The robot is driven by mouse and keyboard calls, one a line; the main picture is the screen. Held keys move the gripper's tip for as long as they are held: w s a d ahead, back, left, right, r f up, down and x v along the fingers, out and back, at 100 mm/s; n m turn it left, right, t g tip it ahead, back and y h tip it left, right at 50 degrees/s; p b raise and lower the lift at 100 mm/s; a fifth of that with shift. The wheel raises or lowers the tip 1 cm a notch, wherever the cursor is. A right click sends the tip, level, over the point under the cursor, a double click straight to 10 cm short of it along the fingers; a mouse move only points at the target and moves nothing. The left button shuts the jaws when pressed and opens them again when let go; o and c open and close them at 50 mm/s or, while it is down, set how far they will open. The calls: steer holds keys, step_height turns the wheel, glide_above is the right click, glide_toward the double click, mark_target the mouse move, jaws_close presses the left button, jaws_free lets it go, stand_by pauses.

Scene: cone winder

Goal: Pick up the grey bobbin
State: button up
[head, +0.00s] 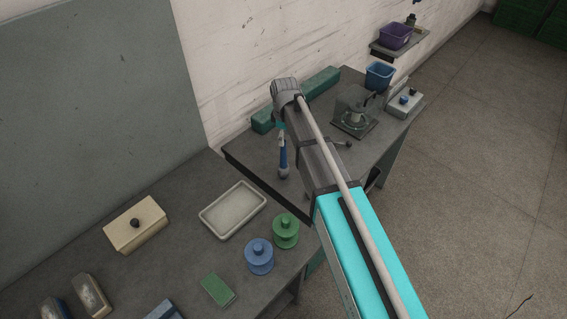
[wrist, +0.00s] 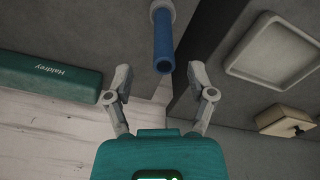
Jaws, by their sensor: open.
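I cannot make out a grey bobbin in either view. A blue bobbin (head: 259,256) and a green bobbin (head: 286,232) stand upright side by side on the near table. My gripper (wrist: 160,82) is open and empty in the wrist view. A blue cylinder with a grey collar (wrist: 164,45) shows just beyond and between its fingertips, apart from them. In the head view my arm hides most of the gripper and part of the far bench.
A cream tray (head: 206,220), a lidded beige box (head: 154,238) and a green block (head: 217,290) are on the near table. The far bench holds a long green box (wrist: 50,75), a machine (head: 342,125) and a blue bin (head: 379,75). A wall runs behind.

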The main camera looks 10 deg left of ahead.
mark_target(284, 147)
steer(key=shift+f, duration=0.1)
stand_by(0.3)
steer(key=f+b, duration=0.5)
steer(key=shift+s+a, duration=0.15)
steer(key=shift+s, duration=0.05)
stand_by(0.7)
jaws_close()
